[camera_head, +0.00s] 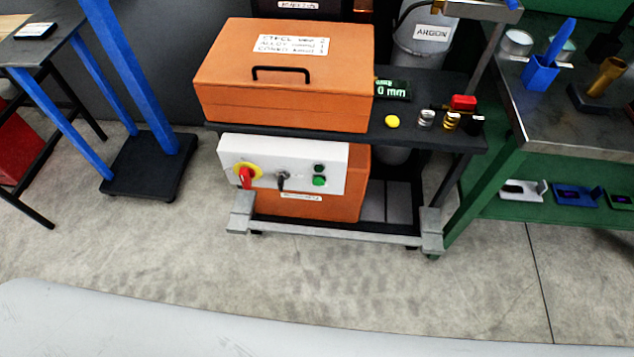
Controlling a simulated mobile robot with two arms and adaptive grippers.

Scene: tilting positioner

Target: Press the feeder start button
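A white control panel (300,160) is on the front of the cart, under its dark shelf. On its right part are a dark green round button (319,168) and a brighter green round button (319,181), one above the other. The small marks beside them are too small to read, so I cannot tell which is the feeder start button. A red rotary switch (245,176) on a yellow plate is at the panel's left, with a black key-like switch (282,179) in the middle. Neither of my grippers is in view.
An orange box (285,85) with a black handle sits on the cart's dark shelf (405,130). A blue stand (135,80) is left, a green workbench (590,130) right. The floor (300,265) in front is clear.

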